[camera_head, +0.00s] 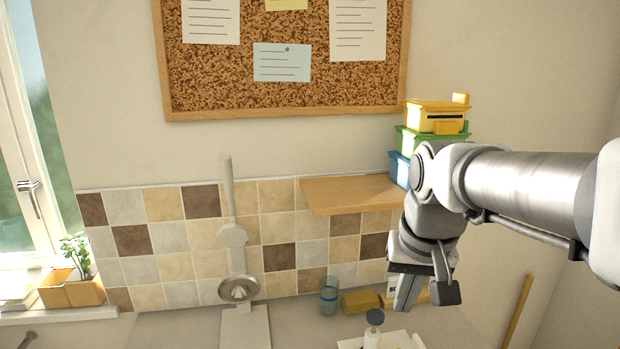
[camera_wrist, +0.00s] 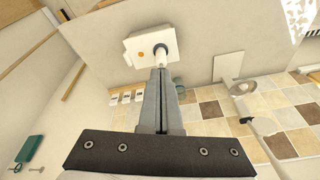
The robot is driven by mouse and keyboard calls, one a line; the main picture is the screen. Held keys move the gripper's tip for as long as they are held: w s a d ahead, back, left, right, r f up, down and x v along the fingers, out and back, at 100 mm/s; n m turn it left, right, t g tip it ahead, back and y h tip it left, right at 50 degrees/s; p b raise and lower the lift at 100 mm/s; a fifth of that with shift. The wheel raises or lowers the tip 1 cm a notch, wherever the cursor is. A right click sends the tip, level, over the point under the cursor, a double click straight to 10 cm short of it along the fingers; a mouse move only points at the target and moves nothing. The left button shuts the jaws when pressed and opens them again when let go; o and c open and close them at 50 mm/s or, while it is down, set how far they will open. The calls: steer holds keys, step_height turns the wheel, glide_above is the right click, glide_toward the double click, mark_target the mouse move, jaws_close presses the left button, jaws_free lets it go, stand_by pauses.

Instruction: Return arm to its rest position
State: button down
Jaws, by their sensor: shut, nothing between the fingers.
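My arm reaches in from the right side in the head view, bent downward at the elbow. My gripper (camera_head: 405,292) points down in front of the wall, below the wooden shelf. In the wrist view my gripper (camera_wrist: 160,75) shows its two fingers together, shut with nothing between them. No mugs are clearly visible in either view.
A wooden shelf (camera_head: 345,193) holds stacked boxes (camera_head: 436,117) close to my arm. A planter (camera_head: 72,290) sits on the sill. The air left of my arm is free.

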steer(key=s+f+n+t, duration=0.1)
steer(key=s+f+t, duration=0.1)
steer(key=s, duration=0.9)
steer(key=shift+s+n+t, duration=0.15)
steer(key=shift+n+t, duration=0.15)
steer(key=shift+n, duration=0.1)
